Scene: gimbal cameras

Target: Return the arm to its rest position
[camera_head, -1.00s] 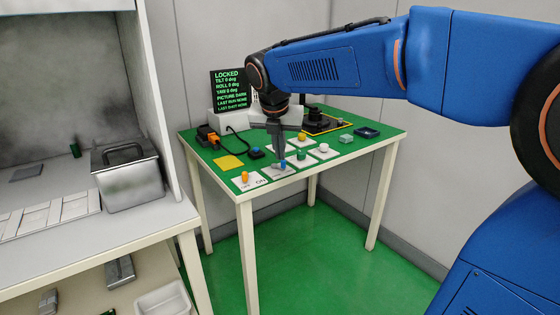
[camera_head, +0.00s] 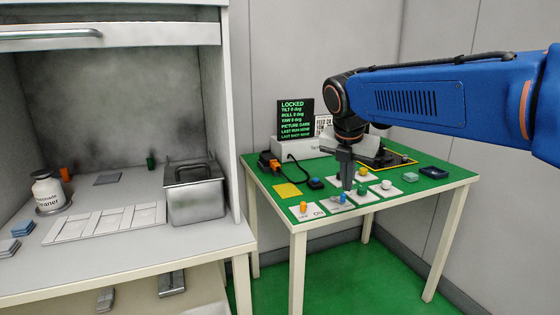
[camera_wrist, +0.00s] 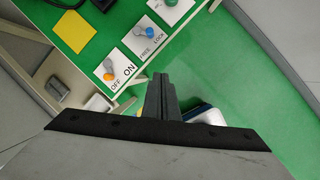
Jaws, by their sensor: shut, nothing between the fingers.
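My arm is blue and reaches in from the right in the head view. My gripper (camera_head: 347,186) points down, its fingers together and empty, by the near part of the green-topped table (camera_head: 440,184). In the wrist view the closed fingers (camera_wrist: 163,82) show against the floor beside the table edge. The blue knob on the FREE/LOCK plate (camera_head: 344,198) is apart from the fingertips; it also shows in the wrist view (camera_wrist: 148,32). The orange knob on the OFF/ON plate (camera_head: 303,206) stands to its left.
A screen (camera_head: 296,119) reading LOCKED stands at the table's back. A yellow square (camera_head: 287,190) and several knob plates lie on top. At left, a bench carries a metal box (camera_head: 195,200) and a white bottle (camera_head: 47,192). Walls stand behind and right. Green floor (camera_head: 345,285) shows below.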

